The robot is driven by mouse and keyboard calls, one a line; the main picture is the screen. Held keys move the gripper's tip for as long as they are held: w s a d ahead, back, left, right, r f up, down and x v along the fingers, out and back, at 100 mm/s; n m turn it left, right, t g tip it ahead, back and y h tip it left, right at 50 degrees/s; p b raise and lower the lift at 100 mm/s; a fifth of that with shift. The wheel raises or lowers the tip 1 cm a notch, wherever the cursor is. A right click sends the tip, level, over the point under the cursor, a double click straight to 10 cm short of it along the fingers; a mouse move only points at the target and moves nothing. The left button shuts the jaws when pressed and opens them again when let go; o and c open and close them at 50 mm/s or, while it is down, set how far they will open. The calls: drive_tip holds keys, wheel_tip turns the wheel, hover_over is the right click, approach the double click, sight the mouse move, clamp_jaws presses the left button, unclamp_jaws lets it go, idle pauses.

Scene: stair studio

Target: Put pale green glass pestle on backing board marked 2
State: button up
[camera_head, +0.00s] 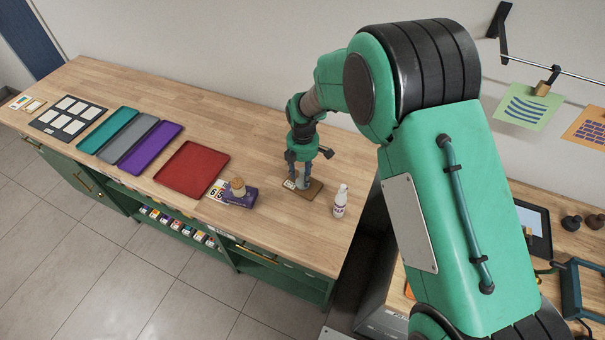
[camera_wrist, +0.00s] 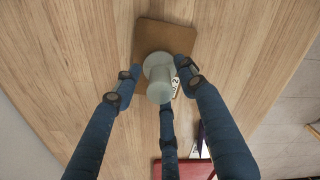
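The pale green glass pestle (camera_wrist: 159,91) stands upright on a brown backing board (camera_wrist: 150,33), as seen in the wrist view. A white label reading 2 (camera_wrist: 175,87) shows on the board beside the pestle. In the head view the board (camera_head: 313,190) lies on the wooden counter near its right end. My gripper (camera_wrist: 157,80) is low over the board, with its three fingers spread around the pestle. Small gaps seem to show between the fingertips and the glass. In the head view my gripper (camera_head: 303,175) partly hides the pestle.
A white bottle (camera_head: 340,201) stands just right of the board. A purple block (camera_head: 240,197) with a wooden knob-like piece and number cards lies to the left. A red tray (camera_head: 192,169) and teal, grey and purple trays lie farther left. The counter behind is clear.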

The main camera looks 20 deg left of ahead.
drive_tip(key=shift+r, duration=0.1)
wheel_tip(320, 180, up, 12)
drive_tip(key=p, duration=0.1)
drive_tip(key=shift+p, duration=0.4)
idle(0.9)
drive_tip(key=s+d+r+m+t+y, duration=0.1)
drive_tip(key=s+d+r+m, duration=0.1)
drive_tip(key=d+r+m, duration=0.8)
drive_tip(key=s+d+r+m+t, duration=0.2)
drive_tip(key=s+d+r+m, duration=0.1)
drive_tip(key=d+r, duration=1.4)
drive_tip(key=s+d+r+m+t+h, duration=0.1)
drive_tip(key=s+d+m+t, duration=0.1)
drive_tip(key=s+d+m, duration=1.2)
drive_tip(key=s+d, duration=0.7)
drive_tip(key=shift+s+d+r+t, duration=0.25)
drive_tip(key=shift+s+r+t, duration=0.05)
drive_tip(key=shift+s+r, duration=0.1)
